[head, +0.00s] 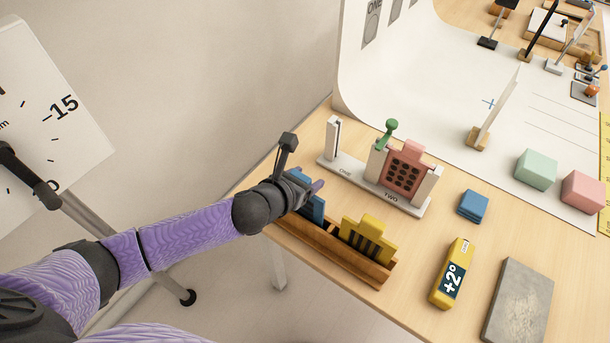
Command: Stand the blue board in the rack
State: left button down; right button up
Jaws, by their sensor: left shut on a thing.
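The blue board (313,209) stands at the far left end of a brown wooden trough (335,268). My left gripper (309,184) is shut on its upper part and hides much of it. I cannot tell whether its lower edge still touches the trough. A white rack (354,176) with sections marked ONE and TWO stands behind the trough. Section ONE has a white upright at its left and an open space beside it. A red board (405,171) with dark holes stands in section TWO. My right gripper is not in view.
A yellow board (368,240) with dark slots stands in the trough. A green knobbed piece (386,134) is at the rack's middle. A blue block (473,206), a yellow +2° block (452,275) and a grey slab (518,302) lie to the right.

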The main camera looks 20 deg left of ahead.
pick_arm(q)
jog(key=shift+f, duration=0.3)
grip_release()
jog(key=p+v, duration=0.2)
jog(key=v, duration=0.8)
jog(key=shift+p, duration=0.3)
